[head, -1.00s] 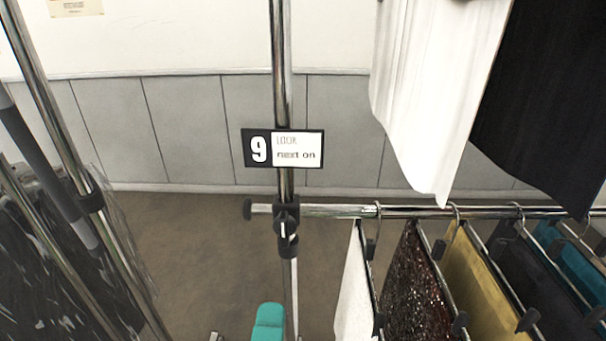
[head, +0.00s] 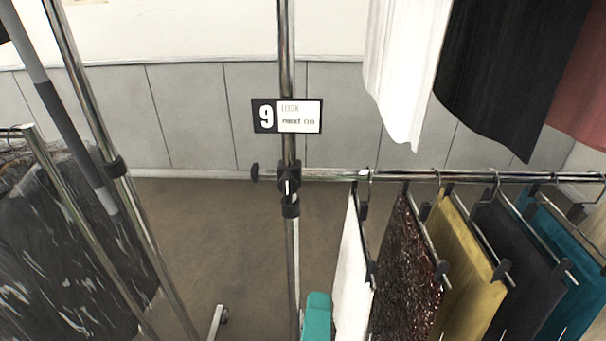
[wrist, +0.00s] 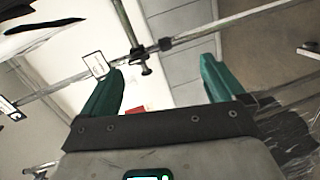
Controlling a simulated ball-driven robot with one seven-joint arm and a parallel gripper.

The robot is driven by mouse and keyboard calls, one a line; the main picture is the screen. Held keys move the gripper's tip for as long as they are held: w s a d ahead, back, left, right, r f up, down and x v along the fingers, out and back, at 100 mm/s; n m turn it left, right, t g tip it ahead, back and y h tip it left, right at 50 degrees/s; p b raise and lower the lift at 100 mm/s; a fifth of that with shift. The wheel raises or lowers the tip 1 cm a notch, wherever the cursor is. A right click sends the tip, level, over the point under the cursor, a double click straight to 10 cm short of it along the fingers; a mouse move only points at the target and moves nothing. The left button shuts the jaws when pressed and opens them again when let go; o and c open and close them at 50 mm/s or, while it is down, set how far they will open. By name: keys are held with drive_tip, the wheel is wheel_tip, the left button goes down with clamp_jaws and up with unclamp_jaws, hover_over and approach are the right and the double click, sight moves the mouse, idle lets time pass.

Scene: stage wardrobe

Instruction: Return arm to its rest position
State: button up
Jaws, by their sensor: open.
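My gripper (wrist: 160,88) is open and empty in the wrist view, its two teal fingers spread wide apart with nothing between them but background. In the head view, a teal part of my arm (head: 318,315) shows at the bottom edge, close to the chrome rack post and left of the hanging white garment.
A chrome post (head: 291,240) bears a "9 LOOK next on" sign (head: 287,116). Its rail (head: 420,175) holds a white garment (head: 352,265), a sequinned one (head: 405,265), a yellow one (head: 455,260) and others. Dark plastic-covered clothes (head: 60,250) hang left. Bare floor (head: 210,230) lies between.

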drive_tip(key=s+d+f+m+g+h, duration=0.2)
drive_tip(key=d+f+m+g, duration=0.6)
drive_tip(key=d+f, duration=0.85)
drive_tip(key=s+d+f+m+g+y, duration=0.2)
drive_tip(key=s+d+f+m+g, duration=0.1)
drive_tip(key=s+d+f, duration=0.2)
drive_tip(key=s+d+f+m+g+y, duration=0.1)
drive_tip(key=s+d+f+m+g, duration=0.2)
drive_tip(key=s, duration=0.6)
wheel_tip(320, 180, down, 3)
drive_tip(key=shift+d+r+m+g+y, duration=0.1)
drive_tip(key=shift+d+m+g+y, duration=0.3)
drive_tip(key=shift+d+m, duration=0.5)
